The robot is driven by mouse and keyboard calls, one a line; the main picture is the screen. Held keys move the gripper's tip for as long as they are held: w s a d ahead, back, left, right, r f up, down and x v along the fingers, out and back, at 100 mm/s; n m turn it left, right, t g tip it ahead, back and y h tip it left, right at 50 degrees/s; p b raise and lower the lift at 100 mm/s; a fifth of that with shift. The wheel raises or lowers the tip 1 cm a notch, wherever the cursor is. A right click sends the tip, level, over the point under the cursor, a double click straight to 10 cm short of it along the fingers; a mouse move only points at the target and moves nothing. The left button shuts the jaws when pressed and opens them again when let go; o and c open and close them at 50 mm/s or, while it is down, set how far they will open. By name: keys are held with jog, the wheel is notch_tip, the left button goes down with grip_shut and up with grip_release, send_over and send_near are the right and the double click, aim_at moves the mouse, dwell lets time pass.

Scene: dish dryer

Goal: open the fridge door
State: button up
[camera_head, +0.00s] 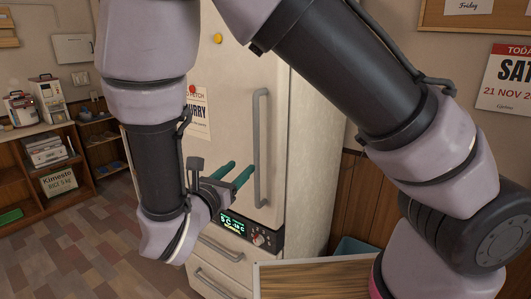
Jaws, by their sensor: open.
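The fridge (306,165) stands in the middle of the view, cream-coloured, with its upper door (225,70) shut. A long grey vertical handle (262,150) runs down the right side of that door. My gripper (238,172), with two dark green fingers, is open and empty, just left of the handle's lower part. The fingers point toward the handle and appear apart from it; the exact gap in depth is hard to tell. My arm hides parts of the door's left side and top.
Below the door are a control panel with a green display (240,228) and lower drawers (220,250). A wooden-topped surface (320,277) stands at the front right, near a teal bin (352,249). Shelves (45,165) line the left wall. The tiled floor at left is clear.

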aim_at(255, 154)
jog(key=x, duration=1)
jog(key=shift+w+d, duration=0.2)
grip_shut()
dwell(1.1)
